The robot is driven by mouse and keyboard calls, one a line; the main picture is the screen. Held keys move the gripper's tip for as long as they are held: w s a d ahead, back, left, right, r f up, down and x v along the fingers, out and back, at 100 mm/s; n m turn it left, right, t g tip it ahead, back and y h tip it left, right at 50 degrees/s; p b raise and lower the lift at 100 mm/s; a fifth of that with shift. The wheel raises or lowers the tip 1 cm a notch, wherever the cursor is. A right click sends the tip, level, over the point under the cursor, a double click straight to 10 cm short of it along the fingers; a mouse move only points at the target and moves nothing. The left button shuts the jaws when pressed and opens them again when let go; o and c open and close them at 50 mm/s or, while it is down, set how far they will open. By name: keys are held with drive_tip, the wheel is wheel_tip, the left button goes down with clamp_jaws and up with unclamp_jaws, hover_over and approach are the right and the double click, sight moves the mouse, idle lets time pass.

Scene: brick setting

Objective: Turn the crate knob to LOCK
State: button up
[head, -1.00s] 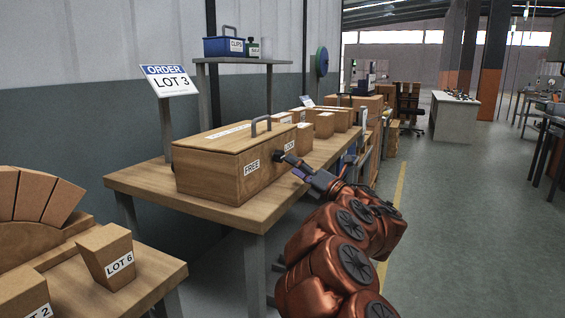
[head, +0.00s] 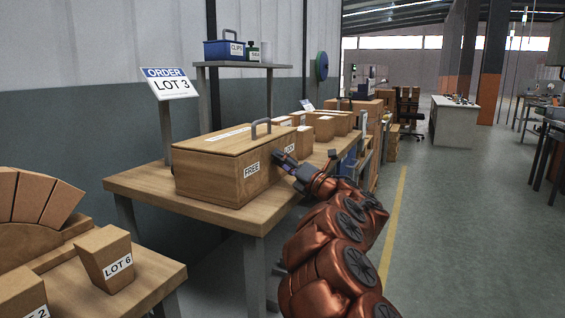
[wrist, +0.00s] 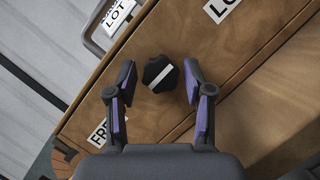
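The wooden crate (head: 215,172) sits on the workbench, with a grey handle on its lid. The FREE label (head: 252,170) is on its front face; it also shows in the wrist view (wrist: 101,133). The LOCK label (wrist: 222,7) is cut off at the top of the wrist view and partly covered in the head view. The black knob (wrist: 158,74) with a slanted white stripe lies between these labels. In the head view my gripper hides it. My gripper (wrist: 159,66) is open, one finger on each side of the knob, with gaps visible. It also shows in the head view (head: 305,160).
The workbench (head: 225,217) has several smaller wooden boxes behind the crate. An ORDER LOT 3 sign (head: 170,84) stands at its left. A nearer table (head: 160,280) holds a LOT 6 block (head: 104,259). The floor at right (head: 470,220) is clear.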

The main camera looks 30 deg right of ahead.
drive_tip(key=shift+a, duration=0.1)
drive_tip(key=c, duration=0.8)
